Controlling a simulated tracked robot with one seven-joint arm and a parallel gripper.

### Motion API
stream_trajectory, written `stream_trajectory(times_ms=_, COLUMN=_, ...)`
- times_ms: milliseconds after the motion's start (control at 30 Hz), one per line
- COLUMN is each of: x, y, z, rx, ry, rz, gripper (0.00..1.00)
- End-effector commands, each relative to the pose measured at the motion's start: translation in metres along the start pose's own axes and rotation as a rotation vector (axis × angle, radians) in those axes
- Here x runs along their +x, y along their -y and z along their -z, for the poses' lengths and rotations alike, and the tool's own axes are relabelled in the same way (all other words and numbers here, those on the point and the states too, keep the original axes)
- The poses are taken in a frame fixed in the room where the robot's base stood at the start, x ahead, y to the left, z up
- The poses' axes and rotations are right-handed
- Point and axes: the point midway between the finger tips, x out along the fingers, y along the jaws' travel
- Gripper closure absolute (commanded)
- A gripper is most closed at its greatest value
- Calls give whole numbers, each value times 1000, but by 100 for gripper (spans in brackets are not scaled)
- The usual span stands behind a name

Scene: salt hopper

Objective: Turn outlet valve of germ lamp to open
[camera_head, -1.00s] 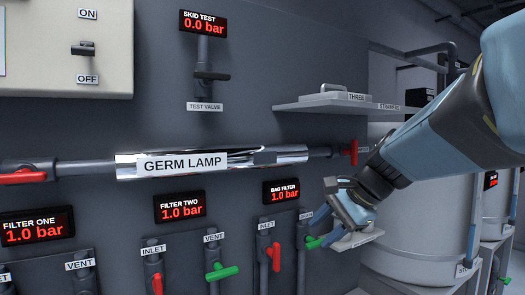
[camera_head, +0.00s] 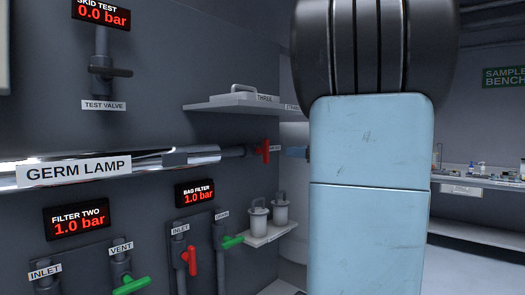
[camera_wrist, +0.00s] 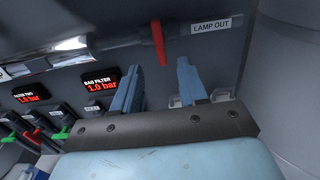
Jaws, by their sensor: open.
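The germ lamp (camera_head: 150,166) is a shiny horizontal tube with a name label on the dark panel. Its outlet valve has a red handle (camera_head: 266,150) on the pipe at the tube's right end. The handle stands across the pipe. In the wrist view the red handle (camera_wrist: 159,43) is beside the LAMP OUT label (camera_wrist: 211,26). My gripper (camera_wrist: 160,66) is open, its two blue fingers apart, with the handle's lower end between or just beyond the tips. Contact cannot be told. In the head view my arm hides most of the gripper; only a blue fingertip shows right of the handle.
A shelf (camera_head: 220,105) juts out above the valve. A lower ledge (camera_head: 270,238) holds two small canisters. The bag filter display (camera_head: 195,192) and its red inlet and green drain handles sit below the pipe. A sample bench is at the right.

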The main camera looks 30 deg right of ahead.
Motion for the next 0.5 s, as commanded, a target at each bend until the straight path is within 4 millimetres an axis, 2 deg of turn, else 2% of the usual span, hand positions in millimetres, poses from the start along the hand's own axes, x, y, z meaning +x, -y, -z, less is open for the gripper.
stream_trajectory(times_ms=500, x=84, y=-1, z=1, rx=-2, ry=-3, rz=-4, gripper=57)
